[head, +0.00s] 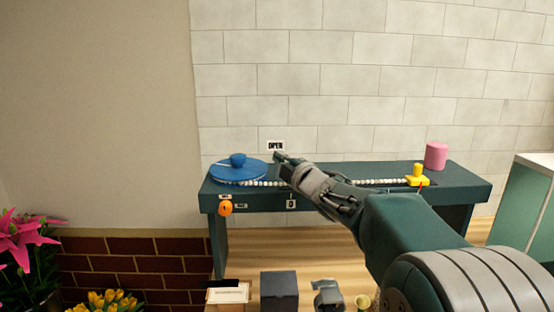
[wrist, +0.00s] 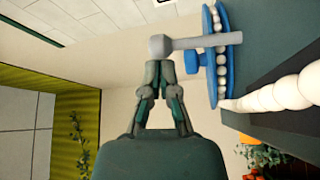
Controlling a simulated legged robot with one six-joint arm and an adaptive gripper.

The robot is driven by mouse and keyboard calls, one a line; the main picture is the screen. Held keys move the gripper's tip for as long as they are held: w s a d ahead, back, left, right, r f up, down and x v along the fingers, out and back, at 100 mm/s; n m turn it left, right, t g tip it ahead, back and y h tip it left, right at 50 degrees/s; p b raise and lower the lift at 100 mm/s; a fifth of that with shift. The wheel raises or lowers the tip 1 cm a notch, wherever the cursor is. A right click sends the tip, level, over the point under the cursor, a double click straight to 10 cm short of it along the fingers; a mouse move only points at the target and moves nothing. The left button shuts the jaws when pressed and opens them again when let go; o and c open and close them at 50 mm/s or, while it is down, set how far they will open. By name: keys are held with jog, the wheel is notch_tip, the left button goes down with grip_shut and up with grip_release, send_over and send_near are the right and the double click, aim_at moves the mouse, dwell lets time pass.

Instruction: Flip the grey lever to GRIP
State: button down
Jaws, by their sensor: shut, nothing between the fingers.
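The grey lever (wrist: 195,43) shows in the wrist view as a pale bar with a blocky end, lying across in front of the blue round piece (wrist: 222,62). My gripper (wrist: 160,70) is shut and empty, its fingertips right at the lever's blocky end; I cannot tell whether they touch. In the head view my gripper (head: 281,158) is over the back of the dark green table, right of the blue round piece (head: 238,170) and just below an OPEN sign (head: 275,146). The lever cannot be made out there. I see no readable GRIP label.
A row of white beads (head: 355,183) runs along the table (head: 465,190) to a yellow piece (head: 417,177). A pink cylinder (head: 436,155) stands at the back right. An orange knob (head: 225,208) is on the table's front. Dark boxes (head: 279,291) stand below, flowers (head: 25,240) at left.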

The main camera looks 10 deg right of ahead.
jog(key=shift+s+d+f, duration=0.1)
jog(key=shift+d+f, duration=0.05)
jog(key=shift+d, duration=0.35)
jog(key=shift+s+d+f, duration=0.1)
jog(key=shift+d+f, duration=0.05)
jog(key=shift+d, duration=0.3)
jog(key=shift+d+f, duration=0.1)
jog(key=shift+d, duration=0.2)
dwell(0.4)
dwell(0.9)
